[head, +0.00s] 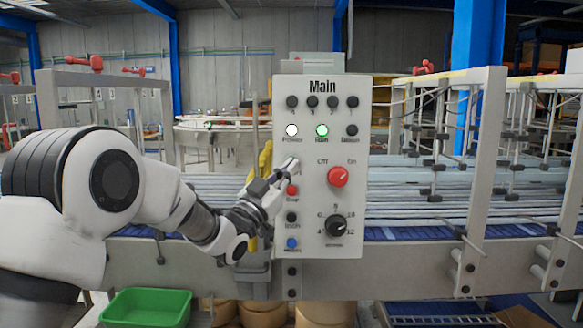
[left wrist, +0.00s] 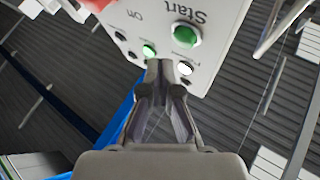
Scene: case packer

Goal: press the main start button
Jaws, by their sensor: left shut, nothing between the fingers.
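The grey control panel (head: 310,262) labelled "Main" faces me in the middle of the head view. The green start button (left wrist: 186,36) shows in the left wrist view, with "Start" printed beside it. In the head view my gripper covers its place, above the red stop button (head: 292,190). My left gripper (head: 289,166) is shut and empty, its tips in front of the panel. In the left wrist view its fingertips (left wrist: 159,66) appear near the start button, not over it; I cannot tell whether they touch the panel. My right gripper is not in view.
The power lamp (head: 291,130) glows white and the run lamp (head: 321,130) glows green. A red Off/On knob (head: 338,176) and a black dial (head: 337,226) are on the panel's right. A blue button (head: 292,243) is low left. A conveyor (head: 420,235) runs behind; a green bin (head: 146,308) stands below.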

